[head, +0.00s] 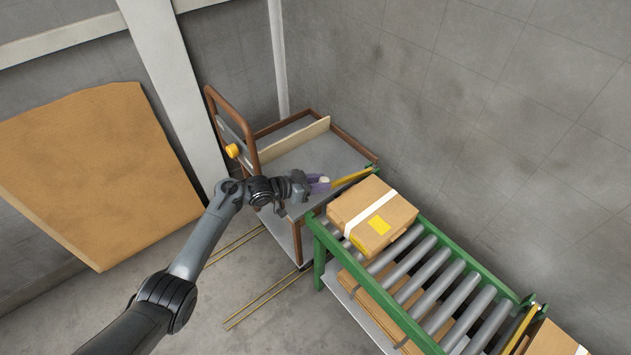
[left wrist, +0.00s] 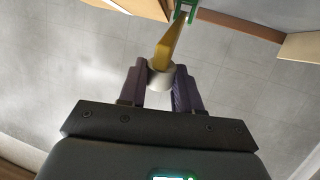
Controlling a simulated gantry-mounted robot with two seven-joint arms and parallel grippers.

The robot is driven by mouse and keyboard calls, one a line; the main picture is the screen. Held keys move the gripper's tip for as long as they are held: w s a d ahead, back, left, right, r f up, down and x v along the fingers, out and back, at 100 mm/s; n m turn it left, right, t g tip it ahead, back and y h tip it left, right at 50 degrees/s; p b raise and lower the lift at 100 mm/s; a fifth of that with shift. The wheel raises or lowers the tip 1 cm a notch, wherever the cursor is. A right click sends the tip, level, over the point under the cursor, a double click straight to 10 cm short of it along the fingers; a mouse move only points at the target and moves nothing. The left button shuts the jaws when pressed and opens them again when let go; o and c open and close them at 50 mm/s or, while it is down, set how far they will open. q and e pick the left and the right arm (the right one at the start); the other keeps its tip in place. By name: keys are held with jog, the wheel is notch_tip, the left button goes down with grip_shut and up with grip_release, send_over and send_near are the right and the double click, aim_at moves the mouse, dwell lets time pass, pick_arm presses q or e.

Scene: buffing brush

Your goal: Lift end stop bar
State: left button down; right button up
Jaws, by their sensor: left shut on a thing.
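In the left wrist view the bar (left wrist: 170,42) runs away from the pale grip (left wrist: 160,73), which sits between the two fingers (left wrist: 160,88). The bar's far end meets a green bracket (left wrist: 185,10). My right gripper is not in view.
A cart (head: 312,150) with a brown frame stands behind my gripper. A second yellow bar (head: 519,328) and another box (head: 553,341) are at the lower right.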

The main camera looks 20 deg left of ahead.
pick_arm(q)
jog(key=shift+g+y, duration=0.6)
jog(key=shift+g, duration=0.2)
jog(key=r+p, duration=0.1)
jog(key=w+r+p, duration=0.1)
jog(key=r, duration=0.1)
jog(key=w+d+r+p, duration=0.1)
jog(key=shift+w+d+r, duration=0.1)
jog(key=shift+w+r, duration=0.1)
jog(key=shift+r, duration=0.2)
jog(key=shift+w+d+r, duration=0.25)
jog(key=shift+w+r, duration=0.1)
jog(key=shift+r, duration=0.25)
jog(key=shift+w+d+r, duration=0.15)
jog(key=shift+w+r, duration=0.2)
jog(key=shift+r, duration=0.05)
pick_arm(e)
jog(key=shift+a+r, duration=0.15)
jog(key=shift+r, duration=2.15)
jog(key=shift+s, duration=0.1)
